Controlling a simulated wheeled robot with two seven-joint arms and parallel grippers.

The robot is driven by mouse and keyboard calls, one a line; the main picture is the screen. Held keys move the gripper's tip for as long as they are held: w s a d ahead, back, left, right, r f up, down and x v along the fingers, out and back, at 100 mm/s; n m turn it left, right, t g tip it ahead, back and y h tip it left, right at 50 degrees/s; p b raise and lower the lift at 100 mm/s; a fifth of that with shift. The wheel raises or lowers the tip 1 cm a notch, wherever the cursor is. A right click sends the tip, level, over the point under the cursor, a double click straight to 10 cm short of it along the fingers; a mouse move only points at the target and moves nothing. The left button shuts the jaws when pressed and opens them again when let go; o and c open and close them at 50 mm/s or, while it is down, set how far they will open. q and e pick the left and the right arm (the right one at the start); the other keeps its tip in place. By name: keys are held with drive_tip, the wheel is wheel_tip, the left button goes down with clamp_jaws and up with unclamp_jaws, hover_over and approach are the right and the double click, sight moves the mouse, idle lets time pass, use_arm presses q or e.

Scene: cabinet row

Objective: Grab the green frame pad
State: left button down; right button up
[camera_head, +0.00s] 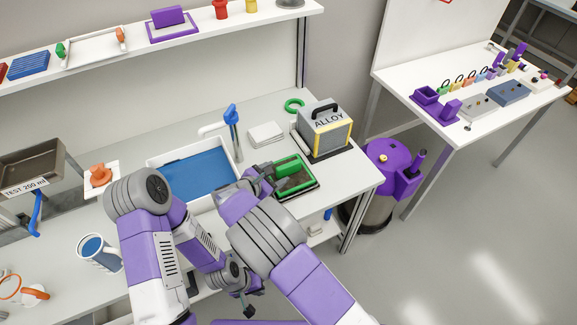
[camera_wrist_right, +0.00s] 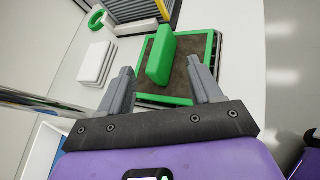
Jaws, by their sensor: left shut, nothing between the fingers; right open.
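The green frame pad (camera_head: 306,187) lies on the counter right of the sink, a brown surface with a green rim. In the right wrist view it shows beyond the fingers (camera_wrist_right: 213,45), with a raised green block (camera_wrist_right: 161,55) standing on its brown surface. My right gripper (camera_head: 266,178) is open at the pad's left side in the head view. In the wrist view its fingertips (camera_wrist_right: 160,68) are spread either side of the block's near end; contact cannot be told. My left gripper (camera_head: 248,308) is shut and empty, low in front of the counter.
A grey ALLOY box (camera_head: 325,128) stands just behind the pad. A purple-lidded bin (camera_head: 388,158) stands right of the counter.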

sight(285, 167)
drive_tip(key=shift+w+d+f, duration=0.3)
drive_tip(key=shift+w+d, duration=0.05)
drive_tip(key=b+x, duration=0.1)
drive_tip(key=x, duration=0.4)
drive_tip(key=shift+w+a+r, duration=0.1)
drive_tip(key=shift+w+a, duration=0.1)
drive_tip(key=shift+w, duration=0.05)
drive_tip(key=shift+c, duration=0.3)
clamp_jaws()
